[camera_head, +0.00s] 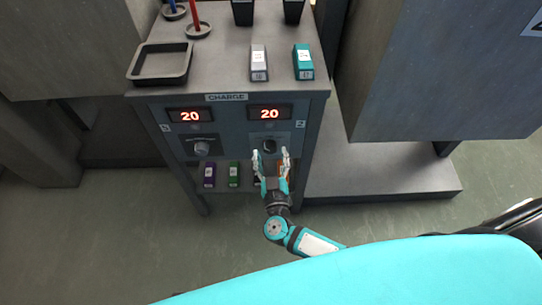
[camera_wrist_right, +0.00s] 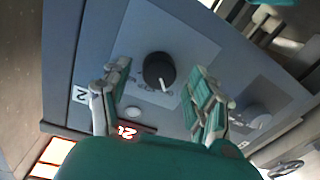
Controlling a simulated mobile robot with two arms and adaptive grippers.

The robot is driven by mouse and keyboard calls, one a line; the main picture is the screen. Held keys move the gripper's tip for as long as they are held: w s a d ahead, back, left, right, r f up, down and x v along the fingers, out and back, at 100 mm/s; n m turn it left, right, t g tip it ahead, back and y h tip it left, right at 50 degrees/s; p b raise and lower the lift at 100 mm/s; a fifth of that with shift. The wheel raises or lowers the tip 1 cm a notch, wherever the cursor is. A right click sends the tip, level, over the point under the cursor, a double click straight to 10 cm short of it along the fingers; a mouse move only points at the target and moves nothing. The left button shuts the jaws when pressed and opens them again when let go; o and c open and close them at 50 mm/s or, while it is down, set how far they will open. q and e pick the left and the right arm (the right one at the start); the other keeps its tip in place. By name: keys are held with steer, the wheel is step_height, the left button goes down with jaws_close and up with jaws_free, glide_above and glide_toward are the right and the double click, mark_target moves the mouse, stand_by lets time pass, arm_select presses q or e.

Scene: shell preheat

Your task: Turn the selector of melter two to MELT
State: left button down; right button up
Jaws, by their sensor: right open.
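The selector of melter two (camera_head: 269,146) is a dark round knob below the right display (camera_head: 269,113), which reads 20, on the panel side marked 2. In the right wrist view the knob (camera_wrist_right: 158,70) carries a white pointer line aimed toward the lower right; that picture is turned, with the display digits upside down. The small labels around it are not legible. My right gripper (camera_head: 271,156) is open in front of the panel. In the wrist view its two fingers stand apart on either side of the knob, with visible gaps. My left gripper is not in view.
The left selector (camera_head: 201,148) sits under the other display (camera_head: 190,116), also reading 20. A tray (camera_head: 160,78), a grey box (camera_head: 259,62) and a teal box (camera_head: 303,62) are on top.

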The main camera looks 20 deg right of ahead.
steer(key=shift+w, duration=0.25)
steer(key=c, duration=1.1)
steer(key=shift+c, duration=0.2)
